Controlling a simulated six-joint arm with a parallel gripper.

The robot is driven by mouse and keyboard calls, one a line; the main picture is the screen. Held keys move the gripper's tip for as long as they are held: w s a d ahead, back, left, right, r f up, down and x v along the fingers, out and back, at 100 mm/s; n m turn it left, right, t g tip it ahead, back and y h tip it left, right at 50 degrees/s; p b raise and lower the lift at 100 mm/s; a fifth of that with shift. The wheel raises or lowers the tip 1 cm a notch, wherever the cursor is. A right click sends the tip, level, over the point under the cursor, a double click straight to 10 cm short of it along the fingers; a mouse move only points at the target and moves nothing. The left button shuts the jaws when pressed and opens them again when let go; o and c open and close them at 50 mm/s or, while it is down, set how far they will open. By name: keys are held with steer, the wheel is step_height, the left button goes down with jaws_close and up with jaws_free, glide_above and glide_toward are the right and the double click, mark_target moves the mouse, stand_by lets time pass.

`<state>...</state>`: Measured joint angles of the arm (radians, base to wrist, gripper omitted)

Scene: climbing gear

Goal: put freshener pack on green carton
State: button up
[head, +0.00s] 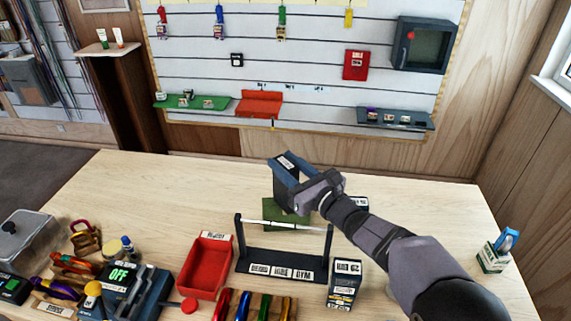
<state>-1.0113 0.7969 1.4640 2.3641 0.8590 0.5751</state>
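My gripper (301,184) is above the middle of the table, with a dark box-shaped pack (284,184) between its fingers. The pack has a white label on its upper end and looks like the freshener pack, but its print is too small to read. It is tilted. A green carton (280,214) stands on the table below the gripper, behind the dark rack. The rack's light bar crosses in front of it, and my arm and the pack are close above it in the picture. I cannot tell the exact height gap.
The dark rack (285,261) with upright posts stands in front of the carton. A dark labelled box (344,283) stands at its right, a red tray (205,267) at its left. A carton with a blue item (495,254) stands far right. The table's back left is clear.

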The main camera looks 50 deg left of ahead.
steer(key=shift+o, duration=0.9)
steer(key=shift+r, duration=0.1)
steer(key=shift+r+p, duration=0.15)
steer(key=shift+p, duration=0.2)
steer(key=shift+w+d, duration=0.1)
steer(key=shift+d, duration=0.15)
steer(key=d+b, duration=0.4)
steer(key=d, duration=0.7)
steer(key=shift+d+b, duration=0.3)
steer(key=shift+b, duration=0.1)
